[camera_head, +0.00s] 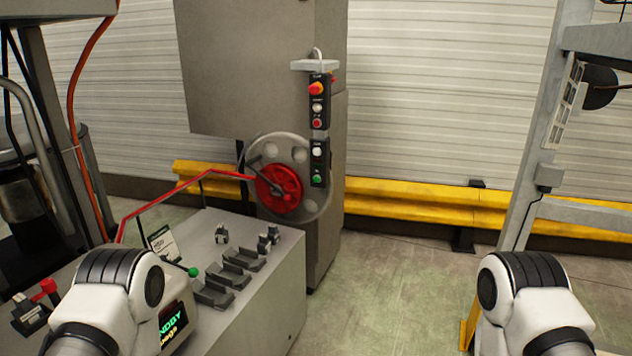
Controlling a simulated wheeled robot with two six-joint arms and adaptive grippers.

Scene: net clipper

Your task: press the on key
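A black button pendant (319,130) hangs from a grey bracket on the side of the tall grey cabinet. The labels are too small to read, so I cannot tell which one is the on key. A dark display (173,326) with green and yellow letters is partly hidden by my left arm. My two arms show at the bottom; neither gripper is visible.
A red-hubbed wheel (280,188) stands left of the pendant. A grey machine bench (278,285) with black clamps fills the lower left. A yellow guard rail (400,203) runs behind. A grey frame (540,120) stands right. The floor (385,290) between bench and frame is clear.

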